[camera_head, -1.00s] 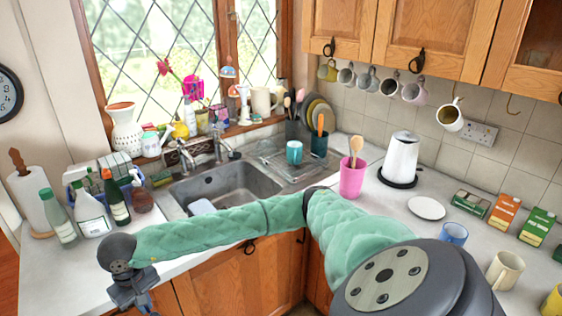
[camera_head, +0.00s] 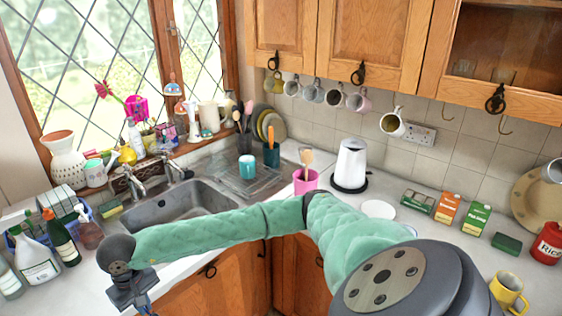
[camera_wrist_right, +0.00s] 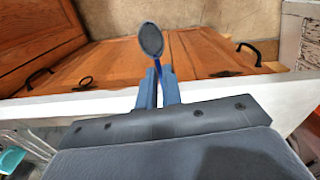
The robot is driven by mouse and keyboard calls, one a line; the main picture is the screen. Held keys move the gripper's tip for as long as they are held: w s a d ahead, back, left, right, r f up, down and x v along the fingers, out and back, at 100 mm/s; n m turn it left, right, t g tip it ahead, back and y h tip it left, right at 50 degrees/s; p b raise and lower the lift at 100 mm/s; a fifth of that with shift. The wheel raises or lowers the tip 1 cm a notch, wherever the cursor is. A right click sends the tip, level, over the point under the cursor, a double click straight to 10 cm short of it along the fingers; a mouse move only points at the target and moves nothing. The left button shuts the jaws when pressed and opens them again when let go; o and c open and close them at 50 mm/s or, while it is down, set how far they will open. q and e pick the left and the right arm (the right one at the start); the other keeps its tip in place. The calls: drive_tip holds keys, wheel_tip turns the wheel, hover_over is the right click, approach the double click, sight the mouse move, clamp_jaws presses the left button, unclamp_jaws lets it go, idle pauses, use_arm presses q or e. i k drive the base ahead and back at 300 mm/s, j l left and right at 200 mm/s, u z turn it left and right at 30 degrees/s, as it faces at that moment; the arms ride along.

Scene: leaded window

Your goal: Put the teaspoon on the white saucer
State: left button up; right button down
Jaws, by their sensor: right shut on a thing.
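The teaspoon (camera_wrist_right: 151,40) shows in the right wrist view as a dark oval bowl on a thin handle. My right gripper (camera_wrist_right: 158,80) is shut on its handle, and the bowl sticks out past the fingertips. In the head view this gripper (camera_head: 137,300) hangs at the lower left, in front of the counter by the sink; the spoon is too small to make out there. The white saucer (camera_head: 378,208) lies on the right counter, well to the right of the gripper, just behind my upper arm. My left gripper is not in view.
A pink pot (camera_head: 305,181) with utensils and a white kettle (camera_head: 351,164) stand behind the saucer. Cartons (camera_head: 447,211) stand to its right. The sink (camera_head: 178,205) is behind my forearm. Bottles (camera_head: 62,237) crowd the left counter.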

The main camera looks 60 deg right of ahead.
sight(378, 211)
drive_tip(key=z, duration=0.4)
drive_tip(key=i+l+z, duration=0.1)
drive_tip(key=z, duration=0.25)
drive_tip(key=i+z, duration=0.1)
drive_tip(key=z, duration=0.3)
drive_tip(key=i+z, duration=0.1)
drive_tip(key=z, duration=0.3)
